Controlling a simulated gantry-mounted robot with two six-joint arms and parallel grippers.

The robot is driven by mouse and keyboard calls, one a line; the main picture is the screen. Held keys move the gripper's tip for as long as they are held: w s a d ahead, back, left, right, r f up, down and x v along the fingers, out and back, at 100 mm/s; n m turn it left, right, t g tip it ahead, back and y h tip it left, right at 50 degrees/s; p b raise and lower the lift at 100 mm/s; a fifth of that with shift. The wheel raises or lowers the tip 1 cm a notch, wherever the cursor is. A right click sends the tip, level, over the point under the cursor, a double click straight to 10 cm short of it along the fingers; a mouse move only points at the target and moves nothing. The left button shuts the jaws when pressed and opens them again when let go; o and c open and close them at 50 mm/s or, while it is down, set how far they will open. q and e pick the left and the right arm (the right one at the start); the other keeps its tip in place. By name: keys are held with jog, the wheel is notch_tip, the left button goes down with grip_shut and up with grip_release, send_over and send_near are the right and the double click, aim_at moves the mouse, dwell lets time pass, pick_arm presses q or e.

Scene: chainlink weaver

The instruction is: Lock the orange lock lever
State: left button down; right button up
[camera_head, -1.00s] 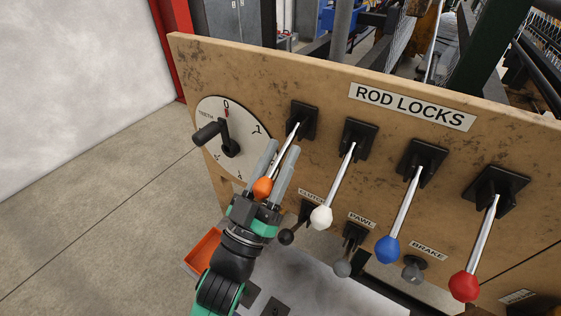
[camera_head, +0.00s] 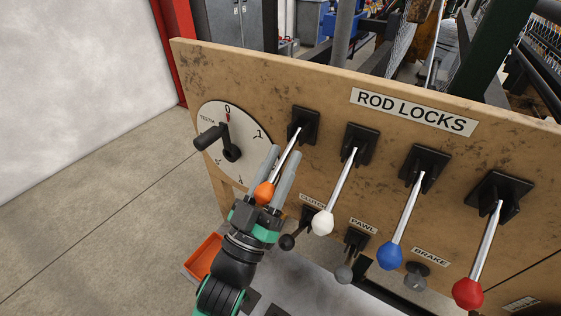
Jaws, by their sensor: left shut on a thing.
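The orange lock lever (camera_head: 264,193) is the leftmost of the levers on the wooden rod locks panel (camera_head: 235,68). Its steel rod comes out of a black mount (camera_head: 304,124) and slants down toward me, with the orange knob at its low end. My left gripper (camera_head: 279,172) has one grey finger on each side of the rod and knob. It is shut on the orange lever, and its fingers point up along the rod. My right gripper is not in view.
To the right hang the white lever (camera_head: 322,222), the blue lever (camera_head: 390,256) and the red lever (camera_head: 467,292). A dial with a black crank (camera_head: 230,150) is close on the left. Small clutch, pawl and brake levers sit below. An orange tray (camera_head: 203,256) lies lower left.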

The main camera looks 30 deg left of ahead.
pick_arm(q)
jog(key=shift+f, duration=0.15)
jog(key=c, duration=0.6)
grip_release()
jog(key=shift+o, duration=0.2)
jog(key=b+v, duration=0.2)
jog(key=v, duration=0.9)
jog(key=shift+s+b, duration=0.3)
jog(key=shift+b, duration=0.1)
